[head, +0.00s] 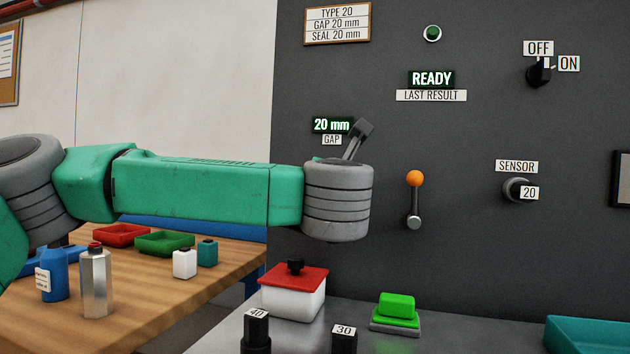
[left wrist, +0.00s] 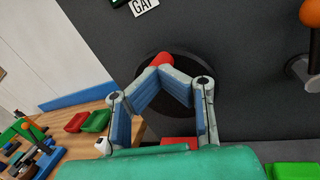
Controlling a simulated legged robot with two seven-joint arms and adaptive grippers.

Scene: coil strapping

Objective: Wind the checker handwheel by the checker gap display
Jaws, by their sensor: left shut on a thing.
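The gap display (head: 332,125) on the dark panel reads 20 mm in the head view, above a GAP label (head: 332,140). The checker handwheel (left wrist: 190,62) is a black disc on the panel in the left wrist view, partly covered by my fingers. Its red knob (left wrist: 161,58) shows just beyond the fingertips. My left gripper (left wrist: 160,72) is shut on the knob, its two fingers converging there. In the head view my left arm hides the handwheel and the knob. My right gripper is in neither view.
A sign (head: 337,23) reads TYPE 20, GAP 20 mm, SEAL 20 mm. The result display (head: 431,79) reads READY. An orange-tipped lever (head: 414,190) is right of the handwheel area. A red-lidded box (head: 293,295) and green button block (head: 396,307) stand below.

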